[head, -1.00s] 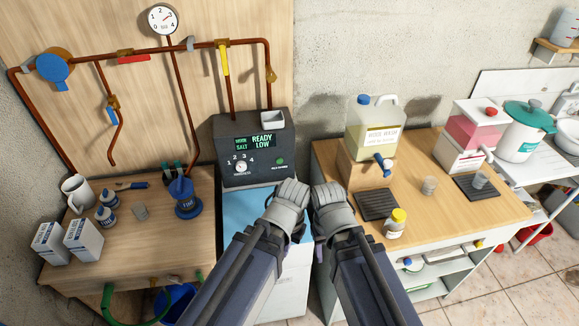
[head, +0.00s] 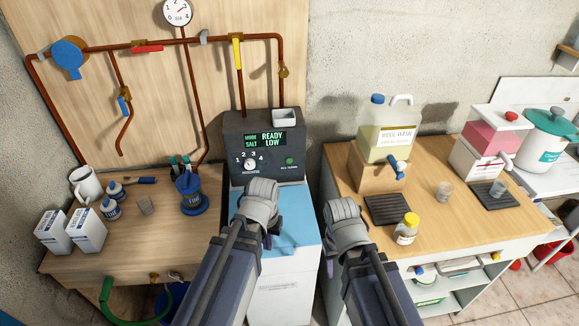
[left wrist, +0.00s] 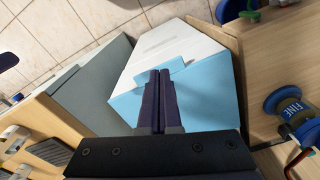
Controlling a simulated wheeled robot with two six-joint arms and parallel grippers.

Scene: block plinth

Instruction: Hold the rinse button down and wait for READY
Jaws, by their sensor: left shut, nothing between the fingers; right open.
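The dark control unit (head: 233,140) stands at the back with a small display (head: 266,139) reading READY and LOW, with SALT at its left. A green round button (head: 290,160) is on its front, right of a numbered dial (head: 249,164). My left gripper (head: 273,238) is in front of the unit, apart from the button, above the blue-topped white cabinet. In the left wrist view its fingers (left wrist: 160,85) are together and empty over the blue top (left wrist: 195,90). My right gripper (head: 330,250) is at the right bench's front left, its fingers largely hidden; it is open.
The left bench (head: 130,255) holds white boxes, a mug, small bottles and a blue FINE container (head: 190,192). The right bench (head: 440,222) holds a wool wash jug (head: 388,135), a dark mat (head: 388,209) and a yellow-capped bottle (head: 407,230). Copper pipes run on the back wall.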

